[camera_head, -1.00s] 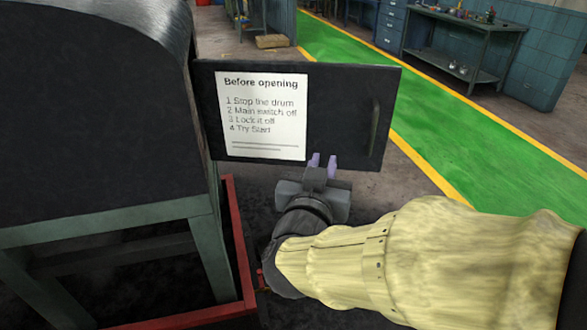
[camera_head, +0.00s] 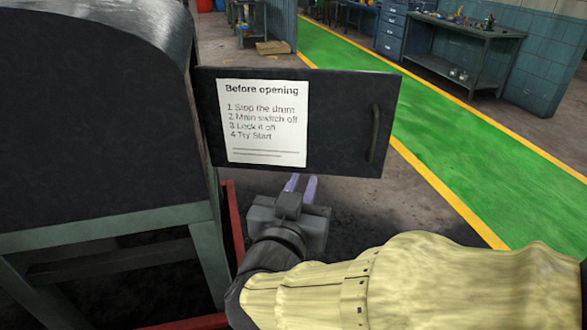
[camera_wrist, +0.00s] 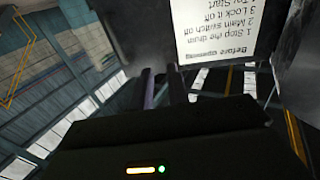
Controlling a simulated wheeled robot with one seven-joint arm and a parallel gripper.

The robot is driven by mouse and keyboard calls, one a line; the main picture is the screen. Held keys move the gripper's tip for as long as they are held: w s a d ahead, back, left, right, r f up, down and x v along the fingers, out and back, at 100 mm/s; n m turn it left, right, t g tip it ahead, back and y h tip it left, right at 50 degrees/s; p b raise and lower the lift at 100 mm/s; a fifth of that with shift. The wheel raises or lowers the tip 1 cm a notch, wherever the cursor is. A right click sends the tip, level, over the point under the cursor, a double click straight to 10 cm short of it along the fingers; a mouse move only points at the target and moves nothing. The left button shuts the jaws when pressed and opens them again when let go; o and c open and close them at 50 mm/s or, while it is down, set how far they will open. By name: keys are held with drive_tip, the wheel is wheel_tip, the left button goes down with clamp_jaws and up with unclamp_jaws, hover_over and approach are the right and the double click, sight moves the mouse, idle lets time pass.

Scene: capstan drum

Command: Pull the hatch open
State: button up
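The hatch (camera_head: 345,110) is a dark panel with a white "Before opening" notice (camera_head: 262,124). It stands out to the right of the dark drum housing (camera_head: 90,110), joined near the housing's edge. Its bar handle (camera_head: 375,133) is upright near the panel's right edge. My gripper (camera_head: 300,184) is below the hatch's lower edge, left of the handle and apart from it. Its two purple fingers have a gap between them and hold nothing. In the wrist view, the gripper (camera_wrist: 162,88) points past the upside-down notice (camera_wrist: 215,30); the handle cannot be made out there.
A red frame edge (camera_head: 234,230) and green legs (camera_head: 208,255) stand at the lower left, close to my gripper. A green walkway (camera_head: 450,130) with yellow borders runs behind the hatch. A workbench (camera_head: 470,50) stands at the back right. Bare floor lies right of the hatch.

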drive_tip(key=shift+s+a, duration=0.45)
